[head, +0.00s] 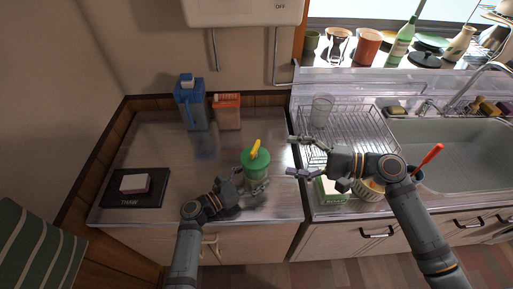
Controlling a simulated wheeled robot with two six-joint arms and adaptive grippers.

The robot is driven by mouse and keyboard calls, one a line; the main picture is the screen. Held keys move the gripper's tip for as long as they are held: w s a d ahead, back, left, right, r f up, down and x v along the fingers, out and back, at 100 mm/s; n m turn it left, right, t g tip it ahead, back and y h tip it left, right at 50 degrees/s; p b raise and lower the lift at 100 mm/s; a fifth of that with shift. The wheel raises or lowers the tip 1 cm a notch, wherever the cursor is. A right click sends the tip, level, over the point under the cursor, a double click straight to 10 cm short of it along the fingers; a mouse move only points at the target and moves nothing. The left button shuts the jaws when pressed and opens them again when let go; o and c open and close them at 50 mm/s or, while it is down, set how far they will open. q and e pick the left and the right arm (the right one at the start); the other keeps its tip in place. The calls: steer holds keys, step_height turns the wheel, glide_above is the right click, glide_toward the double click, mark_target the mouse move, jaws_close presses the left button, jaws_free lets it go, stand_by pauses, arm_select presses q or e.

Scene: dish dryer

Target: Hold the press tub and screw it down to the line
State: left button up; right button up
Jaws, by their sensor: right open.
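The press tub (256,165) stands upright on the left counter, with a green lid and a yellow handle on top. Its lower body is partly hidden by my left gripper (252,183), which is at the tub's lower left with one finger across its front. I cannot tell whether the fingers are closed on it. My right gripper (291,156) is open and empty to the right of the tub, its fingers spread and pointing left toward it, apart from it. The line on the tub cannot be made out.
A blue jug (190,106) and an orange-brown carton (227,112) stand at the back. A dark tray (112,198) holds a pale block at left. A wire rack (352,133) with a glass (321,110) and the sink (455,150) are right. A green-white box (329,190) sits below my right gripper.

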mark_target(257, 149)
steer(key=w+a+m, duration=0.1)
steer(key=a+m, duration=0.2)
steer(key=m, duration=0.2)
steer(key=w+a+f+m+t, duration=0.1)
steer(key=w+a+m, duration=0.1)
steer(key=a+m, duration=0.1)
steer(key=w+a+f+m+y, duration=0.1)
steer(key=w+a+m, duration=0.1)
steer(key=a+m, duration=0.2)
steer(key=shift+f+m, duration=0.15)
steer(key=shift+m, duration=1.15)
steer(key=shift+c, duration=0.2)
